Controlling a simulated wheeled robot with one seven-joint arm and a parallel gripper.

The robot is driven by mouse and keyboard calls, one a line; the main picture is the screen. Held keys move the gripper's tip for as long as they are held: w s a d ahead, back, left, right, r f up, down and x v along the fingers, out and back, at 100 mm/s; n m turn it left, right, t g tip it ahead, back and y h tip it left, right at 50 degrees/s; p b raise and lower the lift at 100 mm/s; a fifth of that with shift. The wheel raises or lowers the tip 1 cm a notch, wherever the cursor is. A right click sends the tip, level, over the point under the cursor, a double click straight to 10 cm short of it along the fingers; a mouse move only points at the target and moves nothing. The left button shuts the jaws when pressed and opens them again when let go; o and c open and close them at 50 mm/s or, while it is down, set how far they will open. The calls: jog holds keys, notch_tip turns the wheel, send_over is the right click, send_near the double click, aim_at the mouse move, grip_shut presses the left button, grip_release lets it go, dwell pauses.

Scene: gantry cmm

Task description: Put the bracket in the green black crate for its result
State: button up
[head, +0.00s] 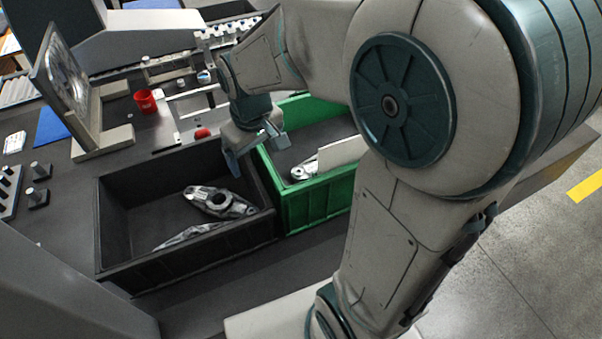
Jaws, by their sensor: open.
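The green crate (290,208) with a dark inside stands right of a black crate (112,222) on the dark table. A grey metal bracket (303,171) lies in the green crate, partly hidden by a cream-white panel (338,152) and my arm. In the black crate, one grey metal bracket (237,207) with a round hole lies flat. A second metal part (187,238) lies near the front wall, partly hidden by it. My gripper (254,153) is open, with nothing seen between its fingers. It hangs over the neighbouring walls of both crates, toward the back.
A measuring fixture with a round plate (66,78) stands at the back left. A red cup (145,101), a red ball (202,133) and a light frame (188,112) are behind the crates. Small posts (40,170) stand at the left. My arm hides the green crate's right side.

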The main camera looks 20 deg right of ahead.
jog(key=s+d+r+m, duration=0.1)
jog(key=s+d+m, duration=0.1)
jog(key=s, duration=0.4)
jog(key=s+d+r+m+t, duration=0.1)
jog(key=s+d+r+m, duration=0.1)
jog(key=s, duration=0.3)
jog(key=shift+s+d, duration=0.35)
jog(key=shift+d, duration=0.35)
jog(key=shift+r, duration=0.1)
